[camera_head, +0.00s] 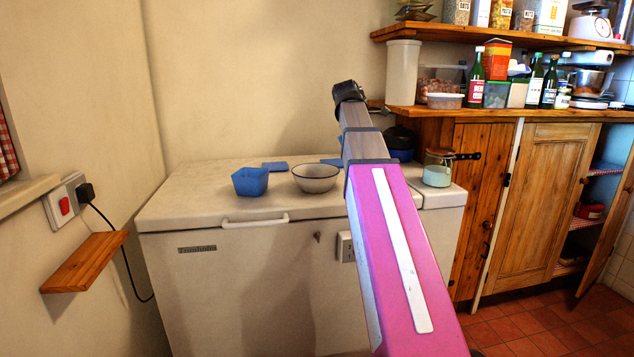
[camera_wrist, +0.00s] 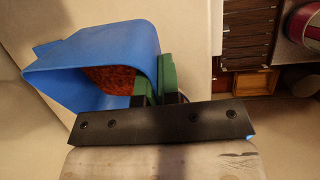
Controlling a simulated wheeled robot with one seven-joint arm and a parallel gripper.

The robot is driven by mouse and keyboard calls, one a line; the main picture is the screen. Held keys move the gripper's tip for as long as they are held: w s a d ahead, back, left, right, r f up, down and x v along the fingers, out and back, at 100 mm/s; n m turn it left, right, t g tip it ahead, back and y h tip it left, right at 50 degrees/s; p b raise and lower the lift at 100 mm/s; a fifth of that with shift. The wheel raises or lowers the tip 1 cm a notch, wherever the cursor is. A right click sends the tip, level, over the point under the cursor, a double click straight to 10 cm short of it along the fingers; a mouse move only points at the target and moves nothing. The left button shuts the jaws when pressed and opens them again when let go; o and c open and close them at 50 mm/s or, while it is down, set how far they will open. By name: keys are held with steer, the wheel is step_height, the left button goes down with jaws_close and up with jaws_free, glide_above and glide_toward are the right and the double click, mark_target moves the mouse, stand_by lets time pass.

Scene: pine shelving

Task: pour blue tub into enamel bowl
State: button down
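In the wrist view a blue tub (camera_wrist: 105,45) fills the upper left, tilted in the picture, with reddish-brown contents (camera_wrist: 115,77) inside. My gripper (camera_wrist: 163,80) has green fingers on either side of the tub's wall and is shut on it. In the head view my gripper is hidden behind my arm. A bit of blue (camera_head: 330,161) shows beside the arm; I cannot tell whether it is the held tub. The enamel bowl (camera_head: 315,182), pale with a dark rim, stands upright on the white freezer, left of my arm. It is not seen in the wrist view.
Another blue tub-shaped container (camera_head: 250,184) stands left of the bowl on the freezer (camera_head: 195,207). A flat blue piece (camera_head: 275,166) lies behind. A glass jar (camera_head: 437,170) and a dark pot (camera_head: 401,140) are at the right. Loaded shelves (camera_head: 425,111) hang above right.

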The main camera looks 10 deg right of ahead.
steer(key=shift+a+f+h, duration=0.15)
steer(key=shift+f+h, duration=0.35)
steer(key=shift+f, duration=0.2)
steer(key=shift+f+h, duration=0.7)
steer(key=shift+a+f+h, duration=0.35)
steer(key=shift+a+h, duration=0.05)
steer(key=shift+h, duration=0.3)
steer(key=shift+a+f+h, duration=0.2)
steer(key=shift+a+h, duration=0.2)
steer(key=shift+h, duration=0.3)
